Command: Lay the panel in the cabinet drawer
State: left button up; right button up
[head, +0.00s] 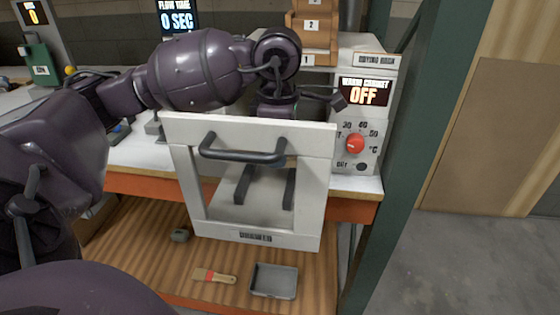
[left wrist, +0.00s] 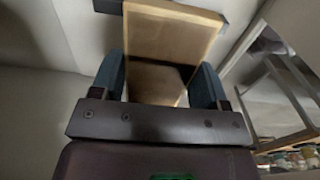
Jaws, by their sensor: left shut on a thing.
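The white cabinet drawer (head: 180,150) is pulled out, its front facing me with a dark handle (head: 243,152) and an opening below. My left arm reaches over the front, and its wrist goes down into the drawer. The fingers are hidden from the head view. In the left wrist view, my left gripper (left wrist: 158,78) is shut on a pale wooden panel (left wrist: 172,35) between its blue fingers. The panel reaches beyond the fingertips, beside pale walls. I cannot tell whether it touches the drawer floor. My right gripper is not in view.
The cabinet's control face with a red knob (head: 355,144) and a display reading OFF (head: 364,92) is to the right. A wooden stepped block (head: 312,25) stands behind. A brush (head: 214,276) and a grey tray (head: 274,281) lie on the lower shelf. A green post (head: 408,150) stands right.

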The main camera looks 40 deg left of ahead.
pick_arm(q)
notch_tip(320, 180, down, 4)
jog(key=shift+r+b, duration=0.2)
jog(key=shift+b, duration=0.1)
jog(key=shift+f, duration=0.25)
jog(key=shift+r, duration=0.1)
jog(key=o, duration=1)
jog(key=shift+c, duration=0.2)
